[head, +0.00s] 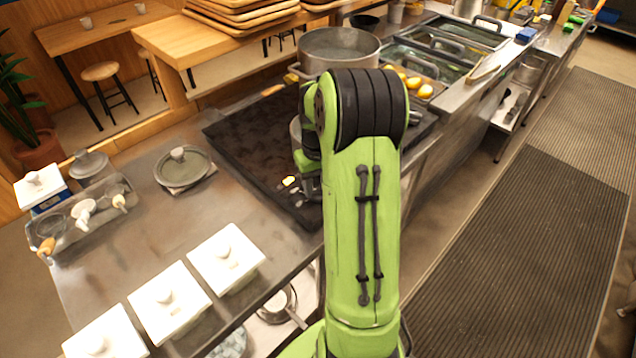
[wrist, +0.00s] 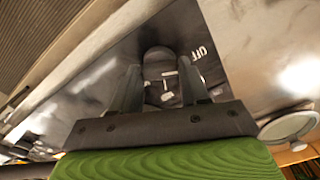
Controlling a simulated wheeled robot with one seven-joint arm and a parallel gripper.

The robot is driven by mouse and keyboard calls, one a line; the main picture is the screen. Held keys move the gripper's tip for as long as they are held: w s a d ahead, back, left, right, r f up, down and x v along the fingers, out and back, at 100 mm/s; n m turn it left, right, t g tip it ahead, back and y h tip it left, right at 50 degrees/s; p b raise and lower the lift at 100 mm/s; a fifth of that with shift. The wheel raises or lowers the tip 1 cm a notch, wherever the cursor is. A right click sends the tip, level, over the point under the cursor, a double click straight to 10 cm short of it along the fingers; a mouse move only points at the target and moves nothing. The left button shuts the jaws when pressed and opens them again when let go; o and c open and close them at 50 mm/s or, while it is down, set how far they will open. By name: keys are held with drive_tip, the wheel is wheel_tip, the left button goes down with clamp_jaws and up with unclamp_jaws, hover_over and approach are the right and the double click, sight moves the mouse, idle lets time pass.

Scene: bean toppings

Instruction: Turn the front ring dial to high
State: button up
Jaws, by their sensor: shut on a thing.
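The ring dial (wrist: 158,62) is a dark round knob on the black cooktop panel in the wrist view. A white OFF mark (wrist: 199,53) is printed beside it, and small pale marks show near it. My gripper (wrist: 161,85) is around the dial, one finger on each side, and is shut on it. I cannot read the dial's setting. In the head view my arm hides the dial and most of my gripper. The black cooktop (head: 240,132) is left of my arm there.
A large metal pot (head: 340,47) stands at the back of the cooktop. A lidded dish (head: 183,168) and white lidded containers (head: 168,300) sit on the steel counter to the left. Yellow food (head: 412,84) lies in a tray behind my arm. The floor at right is clear.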

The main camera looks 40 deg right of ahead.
drive_tip(key=shift+m, duration=0.3)
drive_tip(key=m, duration=0.3)
drive_tip(key=shift+m+p, duration=0.3)
drive_tip(key=shift+m, duration=0.1)
drive_tip(key=m, duration=0.3)
drive_tip(key=shift+m, duration=0.3)
drive_tip(key=m, duration=0.3)
drive_tip(key=shift+m+p, duration=0.3)
drive_tip(key=m, duration=0.3)
drive_tip(key=shift+m, duration=0.3)
drive_tip(key=m, duration=1.1)
drive_tip(key=shift+m, duration=0.5)
drive_tip(key=o, duration=1.1)
drive_tip(key=shift+c, duration=0.2)
